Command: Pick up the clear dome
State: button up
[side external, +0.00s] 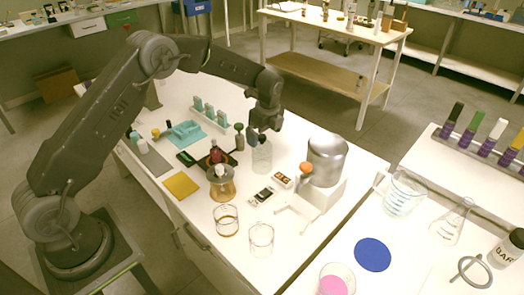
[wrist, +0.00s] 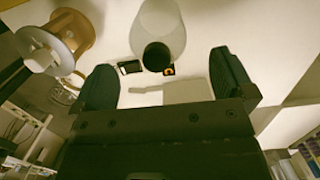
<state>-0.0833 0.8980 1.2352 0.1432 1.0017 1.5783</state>
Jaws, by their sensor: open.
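The clear dome (side external: 262,160) is a see-through, upright glass shape on the white table, below my gripper (side external: 262,137). In the wrist view, a pale translucent body that looks like the dome (wrist: 158,20) reaches in from the top edge, with a dark round end like a knob (wrist: 157,56). My gripper (wrist: 165,80) is open, its two dark fingers apart. The dark end lies between them across the picture, a little beyond the fingertips. Nothing is held. In the side view, the fingers hide the dome's top, so I cannot tell whether they touch it.
A gold-brown stand (side external: 222,185) is left of the dome. A small dark scale (side external: 263,195) and a small box (side external: 283,180) lie in front. Two glass beakers (side external: 226,220) (side external: 261,239) stand nearer. A bottle rack (side external: 208,116) is behind.

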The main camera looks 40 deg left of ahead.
aim_at(262, 143)
jog(key=f, duration=0.5)
jog(key=shift+s+a, duration=0.1)
jog(key=shift+a, duration=0.3)
jog(key=shift+c, duration=0.2)
jog(key=c, duration=0.9)
jog(key=shift+c, duration=0.2)
